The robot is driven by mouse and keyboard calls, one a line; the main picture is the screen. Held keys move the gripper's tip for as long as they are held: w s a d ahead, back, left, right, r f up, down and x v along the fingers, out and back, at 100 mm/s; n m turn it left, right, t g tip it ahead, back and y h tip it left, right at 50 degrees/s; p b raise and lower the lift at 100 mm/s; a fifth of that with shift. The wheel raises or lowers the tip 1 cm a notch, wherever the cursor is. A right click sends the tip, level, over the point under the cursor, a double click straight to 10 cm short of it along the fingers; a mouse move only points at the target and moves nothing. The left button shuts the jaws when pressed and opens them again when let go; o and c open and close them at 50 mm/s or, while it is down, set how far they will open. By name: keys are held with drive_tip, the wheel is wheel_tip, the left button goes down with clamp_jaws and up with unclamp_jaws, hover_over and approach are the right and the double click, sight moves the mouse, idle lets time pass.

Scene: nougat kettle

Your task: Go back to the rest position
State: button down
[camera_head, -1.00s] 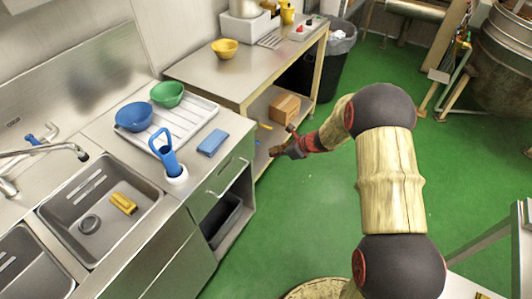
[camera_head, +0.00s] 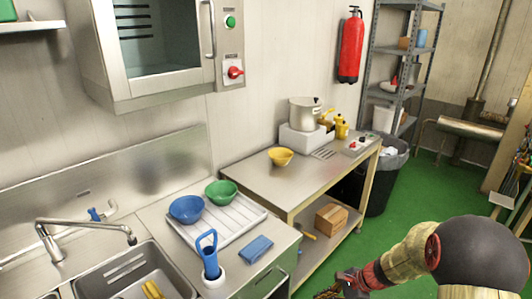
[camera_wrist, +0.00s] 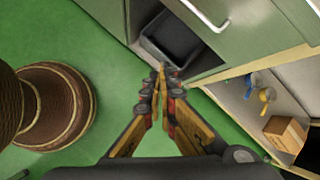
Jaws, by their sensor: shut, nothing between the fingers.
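My gripper (camera_wrist: 161,72) is shut and empty in the wrist view, its two fingers meeting above the green floor in front of the cabinets. In the head view my gripper (camera_head: 340,286) shows at the bottom edge, partly cut off, in front of the steel table. My arm comes in from the lower right. Nothing is in contact with the fingers as far as I can see.
A sink counter (camera_head: 158,240) holds a blue bowl (camera_head: 186,209), a green bowl (camera_head: 221,192) and a blue utensil in a white holder. The steel table (camera_head: 300,178) holds a yellow bowl (camera_head: 280,156) and a pot (camera_head: 304,114). Green floor lies open between.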

drive_tip(key=s+r+n+t+h, duration=0.1)
drive_tip(key=s+r+n+h, duration=0.2)
drive_tip(key=s+r+n, duration=0.5)
drive_tip(key=s+r+n+t+h, duration=0.2)
drive_tip(key=s+r+n, duration=0.7)
drive_tip(key=s+r, duration=0.8)
wheel_tip(320, 180, up, 5)
drive_tip(key=shift+f+n+h, duration=0.1)
drive_tip(key=shift+n+h, duration=0.2)
drive_tip(key=shift+h, duration=0.6)
